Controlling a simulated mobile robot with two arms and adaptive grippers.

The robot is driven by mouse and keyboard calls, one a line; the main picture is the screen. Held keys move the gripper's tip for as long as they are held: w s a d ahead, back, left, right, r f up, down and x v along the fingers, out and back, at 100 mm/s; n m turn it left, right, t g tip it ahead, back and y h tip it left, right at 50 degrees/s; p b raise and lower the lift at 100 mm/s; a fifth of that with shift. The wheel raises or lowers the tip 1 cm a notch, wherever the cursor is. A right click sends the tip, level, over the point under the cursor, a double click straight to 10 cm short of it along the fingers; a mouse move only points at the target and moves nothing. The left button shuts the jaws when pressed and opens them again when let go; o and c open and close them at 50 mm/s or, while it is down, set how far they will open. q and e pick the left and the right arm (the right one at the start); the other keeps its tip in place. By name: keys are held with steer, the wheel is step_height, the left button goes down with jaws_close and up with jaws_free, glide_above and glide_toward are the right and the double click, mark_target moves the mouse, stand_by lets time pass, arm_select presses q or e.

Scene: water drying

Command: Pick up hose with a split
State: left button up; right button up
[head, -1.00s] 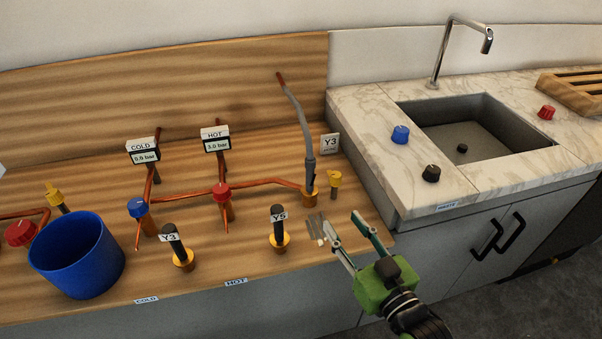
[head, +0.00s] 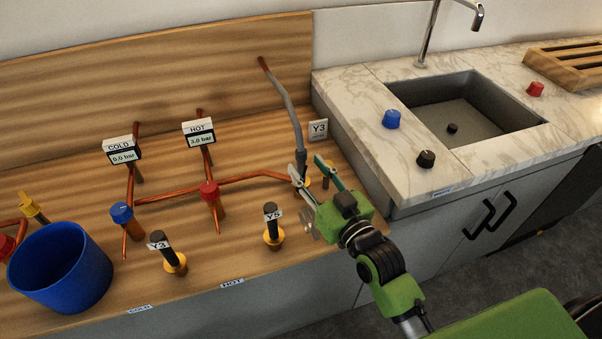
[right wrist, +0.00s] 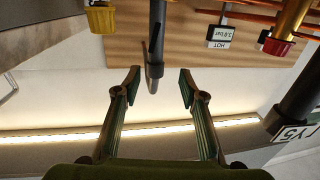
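A grey hose (head: 287,108) rises from the wooden panel near the Y3 sign and leans up to a copper pipe end at its top. Its lower part is darker. My right gripper (head: 305,163) is open at the hose's lower part, with its fingers on either side in the picture. In the right wrist view the hose (right wrist: 156,40) comes down from the top edge, and its end lies between the two open fingertips (right wrist: 159,75), apart from both. My left gripper is not in view.
A yellow-handled valve stands behind my right gripper, partly hidden. The marble counter (head: 365,100) is right.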

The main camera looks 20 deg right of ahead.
mark_target(304, 158)
steer(key=w+p, duration=0.1)
steer(key=w, duration=0.3)
steer(key=shift+w+r, duration=0.15)
steer(key=shift+w, duration=0.1)
steer(key=shift+w+a, duration=0.15)
steer(key=shift+w, duration=0.25)
jaws_close()
